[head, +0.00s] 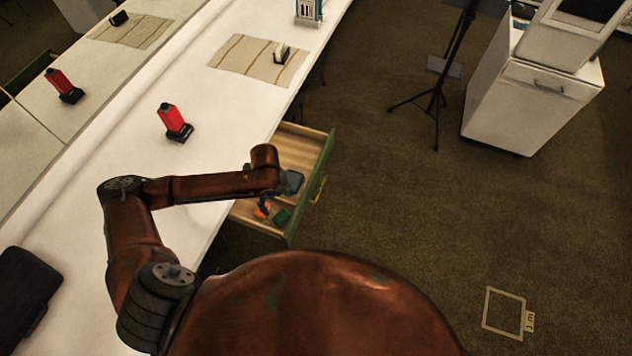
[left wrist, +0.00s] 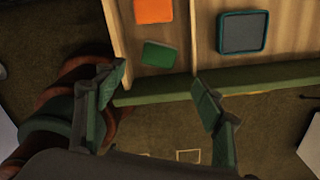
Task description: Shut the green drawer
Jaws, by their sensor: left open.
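The green drawer (head: 325,165) stands pulled out from under the white table, its front with a brass handle (head: 318,190) facing right. It also shows in the left wrist view, where its green front edge (left wrist: 270,78) crosses the frame. Inside lie an orange block (left wrist: 154,10), a green block (left wrist: 159,54) and a blue-grey square item (left wrist: 242,32). My left gripper (head: 265,205) is open over the drawer's near part. In the left wrist view its fingers (left wrist: 160,88) are spread by the front edge, with nothing visible between them. Whether they touch it is unclear. My right gripper is out of view.
On the white table (head: 130,170) stand a red item on a black base (head: 173,122) and a striped cloth (head: 245,60) with a small object on it. A white cabinet (head: 530,100) and a black tripod stand (head: 440,85) are on the right. Carpet right of the drawer is clear.

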